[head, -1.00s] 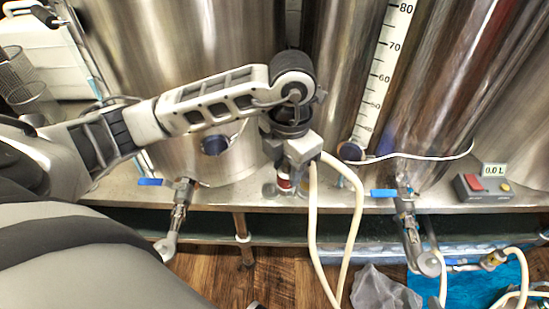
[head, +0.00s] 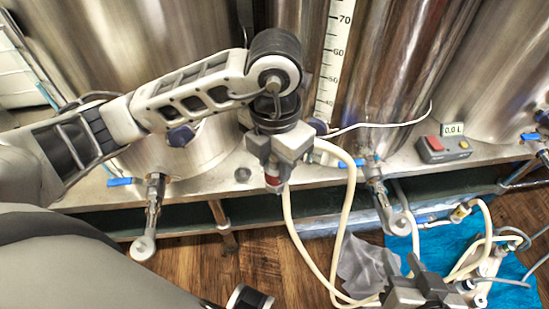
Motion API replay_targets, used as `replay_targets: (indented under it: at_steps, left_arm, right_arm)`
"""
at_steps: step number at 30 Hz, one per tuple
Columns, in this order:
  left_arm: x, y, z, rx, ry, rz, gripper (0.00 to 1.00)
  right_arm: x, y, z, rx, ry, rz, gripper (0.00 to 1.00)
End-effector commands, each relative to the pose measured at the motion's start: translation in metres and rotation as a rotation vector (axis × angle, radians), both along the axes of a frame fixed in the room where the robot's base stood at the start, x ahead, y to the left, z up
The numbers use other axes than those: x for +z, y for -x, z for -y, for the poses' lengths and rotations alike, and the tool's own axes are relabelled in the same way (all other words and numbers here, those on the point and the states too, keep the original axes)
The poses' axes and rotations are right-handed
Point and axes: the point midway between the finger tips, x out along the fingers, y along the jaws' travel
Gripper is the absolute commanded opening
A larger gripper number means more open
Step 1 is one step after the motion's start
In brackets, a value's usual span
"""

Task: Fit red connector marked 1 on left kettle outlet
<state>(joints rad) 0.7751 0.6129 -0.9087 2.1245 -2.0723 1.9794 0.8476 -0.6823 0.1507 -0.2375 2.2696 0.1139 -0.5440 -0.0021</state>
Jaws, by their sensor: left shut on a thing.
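My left gripper (head: 274,172) is shut on the red connector (head: 273,184), of which only a small red part shows between the jaws. Any number on it is too small to read. It is held in front of the steel shelf edge, to the right of the left kettle outlet. That outlet (head: 153,205) is a steel valve with a blue handle (head: 120,182), its open end pointing down; nothing is seen attached to it. A cream hose (head: 290,225) hangs below the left gripper. My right gripper (head: 422,292) is at the bottom right, its fingertips unclear.
A second blue-handled valve (head: 380,195) hangs right of the held connector. A control box (head: 443,148) reading 0.0 L stands on the shelf. A blue cloth (head: 400,245) with hoses and fittings, and a grey crumpled cloth (head: 362,265), lie on the wooden floor.

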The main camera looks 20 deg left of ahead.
Motion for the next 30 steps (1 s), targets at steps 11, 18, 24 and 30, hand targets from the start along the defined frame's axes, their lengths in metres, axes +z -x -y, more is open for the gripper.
replay_targets:
  at_steps: [11, 18, 24, 30]
  left_arm:
    - [0.026, 0.0, 0.0, 0.0, -0.001, 0.001, 0.06]
    - [0.04, 0.0, 0.0, -0.001, -0.001, 0.001, 0.06]
    - [0.041, 0.0, 0.0, -0.001, -0.001, 0.0, 0.06]
    - [0.041, 0.0, -0.001, -0.009, -0.001, 0.0, 0.06]
  right_arm:
    - [0.019, 0.0, 0.0, 0.0, -0.001, -0.001, 0.36]
    - [0.029, 0.0, -0.001, 0.0, -0.001, -0.001, 0.36]
    - [0.03, 0.0, -0.001, 0.001, -0.002, -0.001, 0.36]
    - [0.029, 0.0, -0.001, 0.002, -0.001, -0.002, 0.36]
